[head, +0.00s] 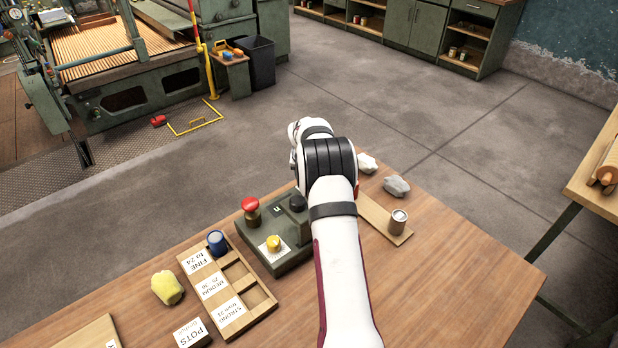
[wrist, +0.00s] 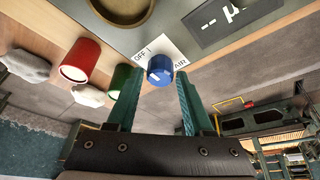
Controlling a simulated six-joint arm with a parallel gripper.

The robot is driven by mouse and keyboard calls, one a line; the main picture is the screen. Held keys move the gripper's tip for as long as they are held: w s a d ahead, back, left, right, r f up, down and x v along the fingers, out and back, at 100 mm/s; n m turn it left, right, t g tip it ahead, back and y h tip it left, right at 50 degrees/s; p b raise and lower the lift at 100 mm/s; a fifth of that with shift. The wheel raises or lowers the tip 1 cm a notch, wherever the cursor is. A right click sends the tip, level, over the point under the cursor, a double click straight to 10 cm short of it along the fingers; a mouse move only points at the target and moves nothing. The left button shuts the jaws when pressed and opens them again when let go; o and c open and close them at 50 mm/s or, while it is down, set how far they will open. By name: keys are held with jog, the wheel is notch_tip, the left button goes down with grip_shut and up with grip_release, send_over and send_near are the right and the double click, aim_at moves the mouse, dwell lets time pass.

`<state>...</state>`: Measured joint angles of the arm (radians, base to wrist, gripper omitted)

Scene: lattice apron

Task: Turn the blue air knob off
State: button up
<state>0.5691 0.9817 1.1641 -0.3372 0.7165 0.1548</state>
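The blue air knob (wrist: 160,70) is a short cylinder with a small white mark. It sits by a white label (wrist: 178,52) that reads OFF and AIR, on a grey-green panel (wrist: 150,28). My gripper (wrist: 158,79) has green fingers spread wide. Its tips lie on either side of the knob in the wrist view, with gaps visible. I cannot tell how far they reach along the knob's depth. In the head view my arm hides the knob and the fingers; the control box (head: 270,222) shows to the left of my arm.
A red cylinder (wrist: 82,62) and a green cylinder (wrist: 122,80) are close to the left finger. A red button (head: 251,206), a yellow button (head: 273,243) and a labelled wooden tray (head: 205,258) are left of my arm. A metal can (head: 398,220) stands right.

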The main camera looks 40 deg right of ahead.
jog(key=shift+o, duration=1.1)
jog(key=v, duration=1.5)
jog(key=shift+r, duration=0.4)
